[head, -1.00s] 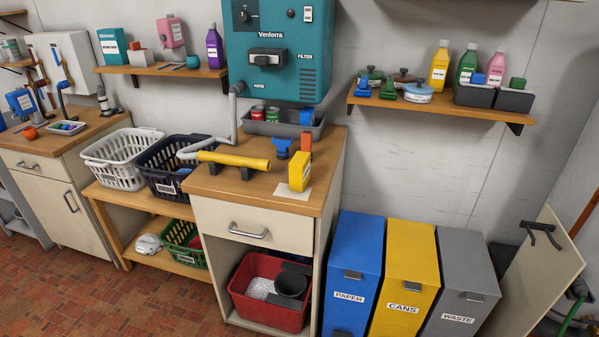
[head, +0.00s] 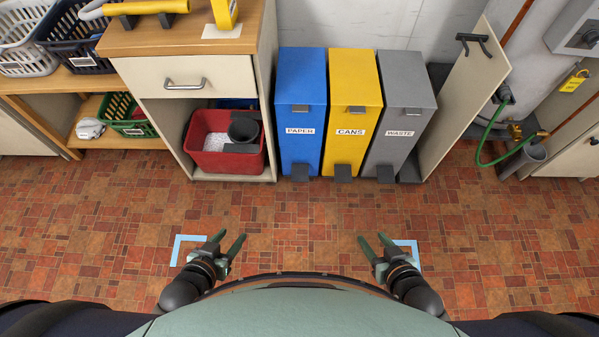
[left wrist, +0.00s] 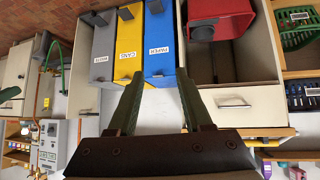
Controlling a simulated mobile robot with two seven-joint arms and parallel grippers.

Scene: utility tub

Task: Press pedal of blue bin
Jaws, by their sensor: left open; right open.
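The blue bin (head: 301,110), labelled PAPER, stands upright against the wall, left of the yellow bin, with its lid down. Its dark pedal (head: 300,172) sticks out at the foot of its front. The blue bin also shows upside down in the left wrist view (left wrist: 160,40), with its pedal (left wrist: 155,7) at the top. My left gripper (head: 228,243) is open and empty over the floor, in front and to the left of the blue bin. My right gripper (head: 375,243) is open and empty, in front and to the right. Both are well apart from the bin.
The yellow CANS bin (head: 351,100) and grey WASTE bin (head: 402,110) stand close on the right, each with a pedal. A cabinet with a red tub (head: 215,160) is close on the left. A leaning board (head: 455,100) stands right of the bins. The tiled floor (head: 300,220) in front is clear.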

